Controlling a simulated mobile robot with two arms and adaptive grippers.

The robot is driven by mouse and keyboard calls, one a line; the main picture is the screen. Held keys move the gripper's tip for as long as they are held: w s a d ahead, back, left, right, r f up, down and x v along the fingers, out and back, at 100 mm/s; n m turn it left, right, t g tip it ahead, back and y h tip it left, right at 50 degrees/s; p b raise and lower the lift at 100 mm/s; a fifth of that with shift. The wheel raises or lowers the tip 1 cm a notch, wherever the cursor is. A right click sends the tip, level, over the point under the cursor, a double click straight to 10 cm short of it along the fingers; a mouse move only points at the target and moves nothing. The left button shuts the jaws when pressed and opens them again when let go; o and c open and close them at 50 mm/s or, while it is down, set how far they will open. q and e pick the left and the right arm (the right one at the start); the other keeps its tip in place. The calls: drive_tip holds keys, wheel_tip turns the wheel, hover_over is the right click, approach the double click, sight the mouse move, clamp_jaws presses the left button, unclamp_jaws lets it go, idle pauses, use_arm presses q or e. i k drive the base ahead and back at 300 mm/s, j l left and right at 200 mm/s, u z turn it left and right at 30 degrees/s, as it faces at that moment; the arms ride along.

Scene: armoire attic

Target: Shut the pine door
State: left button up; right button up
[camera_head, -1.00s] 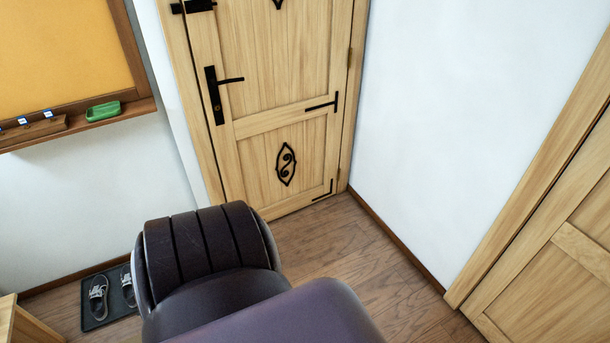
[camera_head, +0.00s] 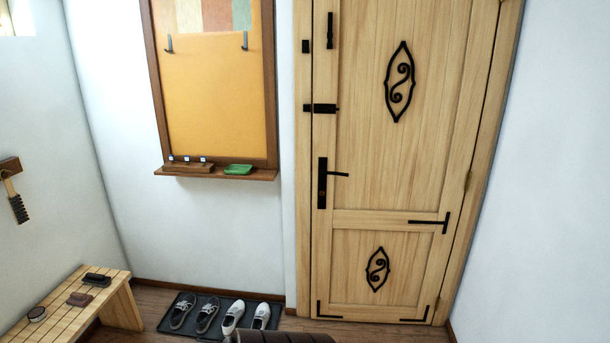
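A pale pine door (camera_head: 405,160) stands upright at the right of the head view. It has a black lever handle (camera_head: 323,183) and a black bolt (camera_head: 321,108) on its left side. Hinges show along its right edge. The door appears to sit within its frame (camera_head: 303,230), with no wide gap; I cannot tell whether it is fully latched. Black scroll ornaments (camera_head: 400,82) decorate its panels. Neither of my grippers is in view.
A tray (camera_head: 184,331) with shoes lies on the floor left of the door. A slatted wooden bench (camera_head: 125,306) stands at lower left. A framed orange board (camera_head: 215,105) with a ledge (camera_head: 262,175) hangs on the wall. A brush (camera_head: 18,208) hangs at far left.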

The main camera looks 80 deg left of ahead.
sight(407, 79)
drive_tip(key=i+j+u, duration=0.2)
drive_tip(key=u, duration=0.3)
drive_tip(key=i+u, duration=0.35)
drive_tip(key=u, duration=0.15)
drive_tip(key=i+u, duration=0.25)
drive_tip(key=u, duration=0.2)
drive_tip(key=i+l+u, duration=0.15)
drive_tip(key=i+u, duration=0.15)
drive_tip(key=u, duration=0.2)
